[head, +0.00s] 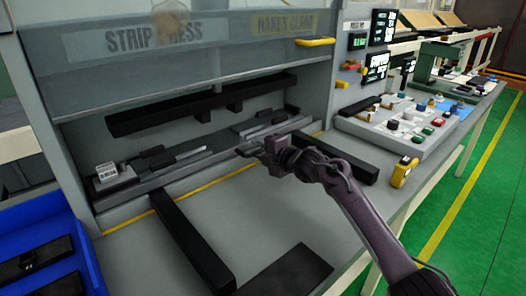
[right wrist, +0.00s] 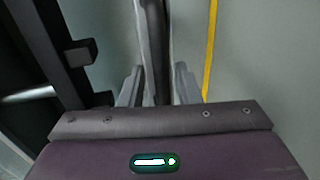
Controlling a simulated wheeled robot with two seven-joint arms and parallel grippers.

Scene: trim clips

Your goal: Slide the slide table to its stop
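The slide table (head: 155,188) is a long grey plate with a raised front edge in the opening of the grey press, carrying dark fixtures and narrow strips. My right gripper (head: 252,148) is at the right part of its front edge. In the right wrist view, my right gripper's two fingers (right wrist: 158,88) stand apart, one on each side of an upright grey and dark edge (right wrist: 156,45). I cannot tell whether they touch it. The far side of that edge is hidden. My left gripper is not in view.
A yellow line (head: 178,193) runs in front of the slide table. Two black bars (head: 190,240) (head: 340,162) and a dark plate (head: 288,272) lie on the grey bench. A blue bin (head: 85,250) is at left. A button panel (head: 400,125) stands at right.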

